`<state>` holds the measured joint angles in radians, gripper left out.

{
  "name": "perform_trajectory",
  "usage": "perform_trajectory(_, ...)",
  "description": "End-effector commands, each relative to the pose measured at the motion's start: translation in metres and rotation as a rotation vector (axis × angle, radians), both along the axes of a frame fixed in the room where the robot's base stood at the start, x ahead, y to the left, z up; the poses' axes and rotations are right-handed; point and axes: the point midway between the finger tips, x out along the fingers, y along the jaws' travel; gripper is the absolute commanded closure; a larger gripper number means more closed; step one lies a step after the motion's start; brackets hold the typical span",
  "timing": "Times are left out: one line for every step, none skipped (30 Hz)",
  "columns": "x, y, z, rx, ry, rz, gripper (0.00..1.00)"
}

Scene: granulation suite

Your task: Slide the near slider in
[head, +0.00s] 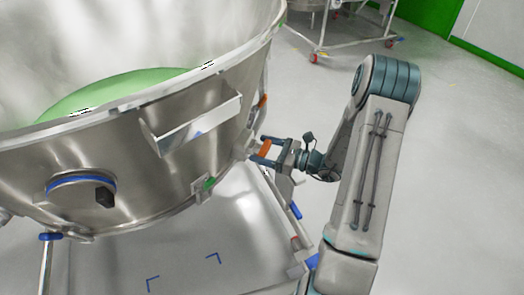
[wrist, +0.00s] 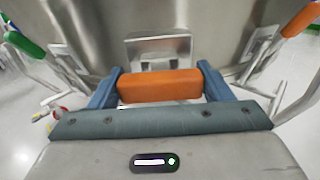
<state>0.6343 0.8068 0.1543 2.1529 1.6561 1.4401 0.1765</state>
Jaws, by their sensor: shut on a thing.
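The near slider shows as an orange block-shaped handle (wrist: 158,86) on a steel bracket at the side of the large steel bowl (head: 130,160). In the wrist view my gripper (wrist: 160,88) has one blue-grey finger at each end of the orange handle and is shut on it. In the head view my gripper (head: 268,150) reaches the bowl's right side from the right, and the orange handle (head: 265,148) shows between the fingers. A steel bracket plate (wrist: 158,48) is just behind the handle. How far the slider is in cannot be told.
A green-handled clamp (head: 209,184) sits on the bowl's lower side, left of my gripper. A blue-ringed port (head: 82,190) is further left. Another orange-ended lever (wrist: 300,20) is at right in the wrist view. A wheeled steel frame (head: 345,42) stands behind; the floor at right is clear.

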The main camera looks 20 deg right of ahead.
Motion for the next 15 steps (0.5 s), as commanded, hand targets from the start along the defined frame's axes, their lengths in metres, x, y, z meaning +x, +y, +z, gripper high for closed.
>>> perform_trajectory(0.0015,0.0025,0.0011,0.003,-0.002,0.002,0.68)
perform_trajectory(0.0016,0.0030,0.0011,0.003,-0.002,0.003,0.68)
perform_trajectory(0.0016,0.0034,0.0012,0.003,-0.002,0.004,0.68)
perform_trajectory(0.0018,0.0038,0.0012,0.003,-0.002,0.004,0.68)
perform_trajectory(0.0018,0.0041,0.0013,0.003,-0.002,0.005,0.68)
perform_trajectory(0.0019,0.0047,0.0014,0.004,-0.003,0.005,0.68)
perform_trajectory(0.0020,0.0050,0.0014,0.004,-0.003,0.006,0.22)
perform_trajectory(0.0019,0.0052,0.0014,0.004,-0.003,0.007,0.13)
perform_trajectory(0.0019,0.0052,0.0014,0.003,-0.002,0.007,0.05)
perform_trajectory(0.0018,0.0050,0.0013,0.003,-0.002,0.007,0.05)
perform_trajectory(0.0017,0.0046,0.0012,0.003,-0.002,0.006,0.05)
perform_trajectory(0.0016,0.0039,0.0011,0.003,-0.002,0.005,0.05)
perform_trajectory(0.0015,0.0034,0.0011,0.002,-0.002,0.004,0.05)
perform_trajectory(0.0014,0.0028,0.0010,0.002,-0.002,0.003,0.05)
perform_trajectory(0.0014,0.0024,0.0010,0.002,-0.002,0.002,0.05)
